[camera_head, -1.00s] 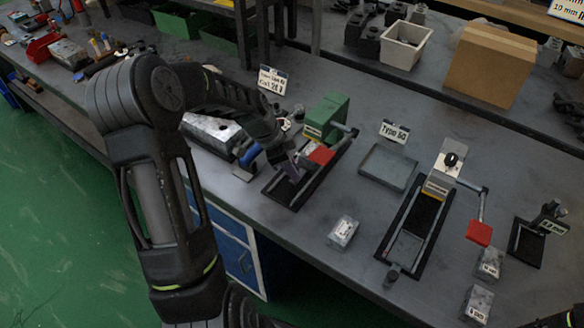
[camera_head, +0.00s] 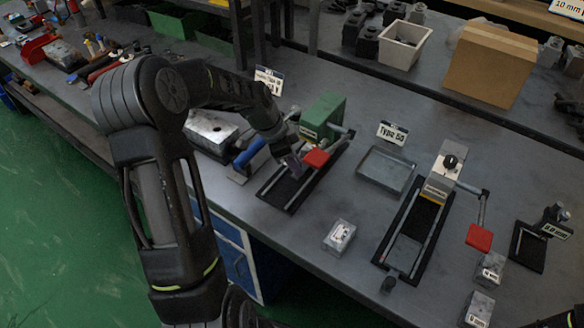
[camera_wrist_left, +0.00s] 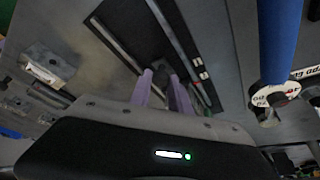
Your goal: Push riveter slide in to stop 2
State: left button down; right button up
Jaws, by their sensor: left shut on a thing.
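A green device (camera_head: 323,112) stands on the bench with a red-ended lever (camera_head: 316,158) and a black railed base (camera_head: 288,196) running towards the front edge. My left gripper (camera_head: 292,165) is low over this base, beside the red lever end, in front of the green block. In the left wrist view its purple fingers (camera_wrist_left: 163,92) are close together over the rails (camera_wrist_left: 185,40), around a small dark part (camera_wrist_left: 166,74) that I take to be the slide. The fingers hide most of it. Stop marks cannot be read. My right gripper is out of view.
A blue handle (camera_head: 249,153) is just left of my gripper and shows large in the wrist view (camera_wrist_left: 280,40). To the right are a tray (camera_head: 386,169), a small metal block (camera_head: 339,236) and a second railed device (camera_head: 409,235) with a red lever end (camera_head: 479,237).

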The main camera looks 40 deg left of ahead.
pick_arm(q)
jog(key=shift+w+a+r, duration=0.1)
jog(key=shift+w+r, duration=0.1)
jog(key=shift+w, duration=0.05)
jog(key=c, duration=1.5)
grip_release()
jog(key=shift+o, duration=1.3)
jog(key=shift+f, duration=0.1)
jog(key=b+v, duration=0.1)
jog(key=v, duration=0.6)
jog(key=shift+s+r, duration=0.2)
jog(key=shift+r, duration=0.15)
